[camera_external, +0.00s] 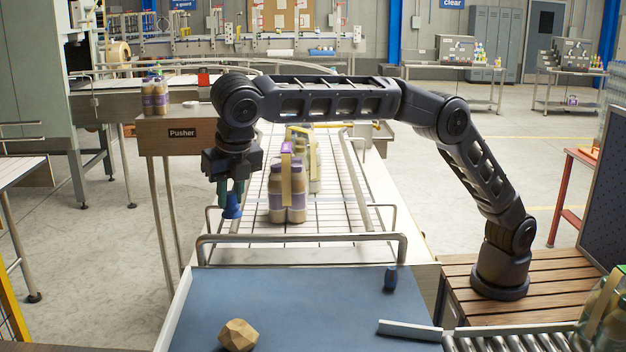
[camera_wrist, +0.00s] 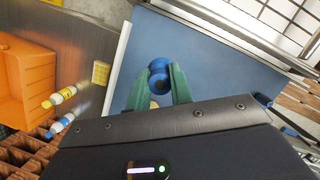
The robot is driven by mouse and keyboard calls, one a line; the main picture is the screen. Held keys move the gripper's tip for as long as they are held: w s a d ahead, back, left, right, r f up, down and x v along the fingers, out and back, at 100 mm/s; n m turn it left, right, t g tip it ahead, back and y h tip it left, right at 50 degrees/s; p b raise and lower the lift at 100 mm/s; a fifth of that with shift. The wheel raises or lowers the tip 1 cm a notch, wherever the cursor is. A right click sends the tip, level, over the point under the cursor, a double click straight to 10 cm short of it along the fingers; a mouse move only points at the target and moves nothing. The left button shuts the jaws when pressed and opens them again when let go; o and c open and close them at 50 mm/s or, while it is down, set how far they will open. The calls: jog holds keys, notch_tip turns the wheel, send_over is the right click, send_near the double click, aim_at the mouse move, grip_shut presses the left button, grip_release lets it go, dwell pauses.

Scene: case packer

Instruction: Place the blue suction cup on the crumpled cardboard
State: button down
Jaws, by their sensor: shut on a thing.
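My gripper (camera_external: 230,195) is raised, fingers down, over the far left side of the blue table. It is shut on the blue suction cup (camera_external: 232,211), which hangs below the fingertips, clear of the table. In the wrist view the cup (camera_wrist: 159,68) sits between the green fingers of my gripper (camera_wrist: 160,78). The crumpled cardboard (camera_external: 238,336), a tan faceted lump, lies near the table's front left, nearer the external camera than my gripper. In the wrist view a bit of tan shows between the fingers, mostly hidden.
A dark blue object (camera_external: 391,278) stands at the right of the blue table (camera_external: 310,300). A metal rail (camera_external: 300,240) runs along the table's far edge. Bottle packs (camera_external: 287,195) stand on the conveyor behind. The table's middle is clear.

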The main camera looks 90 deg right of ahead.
jog(key=a+f+n+y, duration=0.1)
jog(key=a+f+n, duration=0.2)
jog(key=a, duration=0.3)
jog(key=s+a+f+n, duration=0.1)
jog(key=a+f+n, duration=0.2)
jog(key=a, duration=0.3)
jog(key=s+a+f+n+t+y, duration=0.1)
jog(key=a+f+n, duration=0.1)
jog(key=a+n, duration=0.3)
jog(key=shift+a+f+y, duration=0.3)
jog(key=shift+a+f, duration=0.1)
send_over(230, 324)
jog(key=s, duration=0.1)
jog(key=shift+s+f, duration=0.15)
jog(key=shift+f, duration=2.15)
jog(key=shift+f, duration=0.1)
jog(key=c, duration=1.3)
grip_release()
jog(key=shift+o, duration=0.2)
